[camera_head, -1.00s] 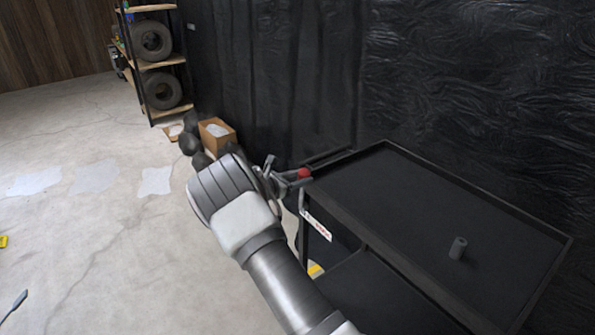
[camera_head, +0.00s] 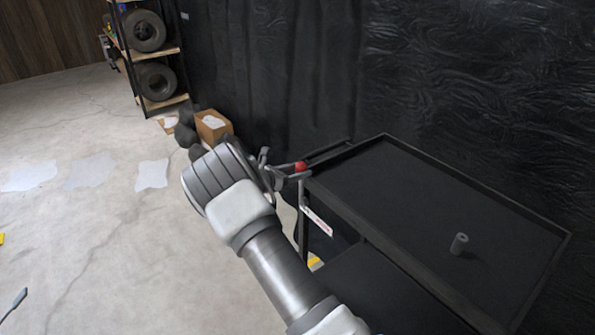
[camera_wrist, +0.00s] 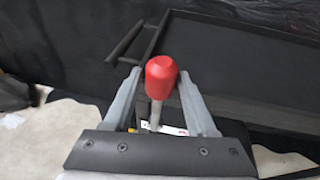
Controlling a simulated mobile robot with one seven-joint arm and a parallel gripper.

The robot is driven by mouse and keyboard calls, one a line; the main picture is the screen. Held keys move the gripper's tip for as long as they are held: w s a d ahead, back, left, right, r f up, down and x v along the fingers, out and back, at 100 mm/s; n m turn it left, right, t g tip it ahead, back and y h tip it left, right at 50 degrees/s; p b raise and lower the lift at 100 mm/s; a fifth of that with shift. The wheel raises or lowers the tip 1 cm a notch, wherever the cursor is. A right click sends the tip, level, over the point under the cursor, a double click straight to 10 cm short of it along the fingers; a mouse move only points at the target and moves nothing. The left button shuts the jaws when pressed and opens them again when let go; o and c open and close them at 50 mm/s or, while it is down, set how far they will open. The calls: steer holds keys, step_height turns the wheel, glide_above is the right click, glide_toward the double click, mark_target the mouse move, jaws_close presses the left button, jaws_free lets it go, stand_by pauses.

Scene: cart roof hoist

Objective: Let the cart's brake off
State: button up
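The black cart (camera_head: 350,228) stands at the right, with a flat rimmed top. Its brake lever ends in a red knob (camera_head: 300,166) at the cart's near left corner, above a white label with red print (camera_head: 318,222). My gripper (camera_head: 279,169) is at the knob, coming from the left. In the wrist view the red knob (camera_wrist: 160,76) stands between the two grey fingertips (camera_wrist: 160,74), with a narrow gap on each side. The fingers look open and not closed on it. The lever's lower part is partly hidden by my gripper.
A small grey cylinder (camera_head: 459,244) stands on the cart top. A black curtain wall (camera_head: 450,70) runs behind the cart. A cardboard box (camera_head: 213,127) and a tyre shelf (camera_head: 150,55) stand at the back left. The concrete floor at left is mostly clear.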

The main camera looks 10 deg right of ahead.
steer(key=shift+o, duration=1.1)
steer(key=v, duration=1.7)
steer(key=shift+a+p, duration=0.2)
steer(key=shift+p, duration=0.1)
steer(key=shift+s, duration=0.1)
